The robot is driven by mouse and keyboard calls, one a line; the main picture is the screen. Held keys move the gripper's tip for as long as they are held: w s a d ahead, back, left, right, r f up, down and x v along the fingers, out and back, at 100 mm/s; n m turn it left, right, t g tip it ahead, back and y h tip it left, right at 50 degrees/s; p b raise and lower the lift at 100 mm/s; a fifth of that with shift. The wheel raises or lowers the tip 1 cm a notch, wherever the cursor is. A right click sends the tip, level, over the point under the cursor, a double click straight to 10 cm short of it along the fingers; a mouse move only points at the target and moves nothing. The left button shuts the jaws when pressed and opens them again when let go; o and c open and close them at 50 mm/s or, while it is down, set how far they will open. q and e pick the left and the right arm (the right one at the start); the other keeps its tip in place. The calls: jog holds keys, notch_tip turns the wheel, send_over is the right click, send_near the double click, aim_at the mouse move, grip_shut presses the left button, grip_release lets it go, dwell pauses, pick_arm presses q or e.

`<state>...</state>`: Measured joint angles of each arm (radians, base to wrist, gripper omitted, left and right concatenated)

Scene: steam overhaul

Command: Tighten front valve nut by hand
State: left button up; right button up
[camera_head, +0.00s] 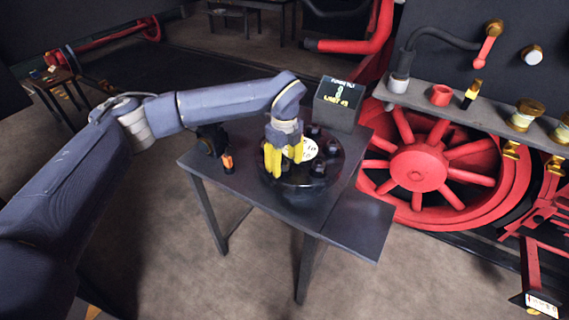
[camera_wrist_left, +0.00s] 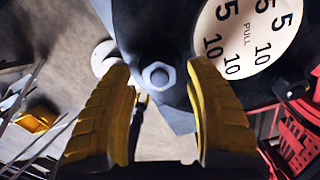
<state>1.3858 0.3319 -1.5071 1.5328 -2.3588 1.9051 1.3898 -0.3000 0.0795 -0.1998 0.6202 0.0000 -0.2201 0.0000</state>
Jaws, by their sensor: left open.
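The dark round valve cover (camera_head: 268,187) sits on the small grey table, with several dark nuts (camera_head: 318,168) around its right side. A cream disc marked PULL, 5 and 10 lies on its top (camera_wrist_left: 245,35). My left gripper (camera_head: 287,160) points down over the cover with its yellow fingers apart, hiding part of the disc. In the left wrist view a pale hex nut on a stud (camera_wrist_left: 157,75) shows in the gap between the fingertips (camera_wrist_left: 160,82). I cannot tell whether the fingers touch it. My right gripper is not in view.
A black box with lit green and yellow writing (camera_head: 339,103) stands on the table's back corner. A black tool with an orange part (camera_head: 228,162) is at its left. The table's front right top (camera_head: 345,222) is bare. A red spoked wheel (camera_head: 418,167) and grey shelf (camera_head: 440,108) stand at right.

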pick_arm(q)
jog(key=shift+f, duration=0.25)
grip_shut()
dwell(0.4)
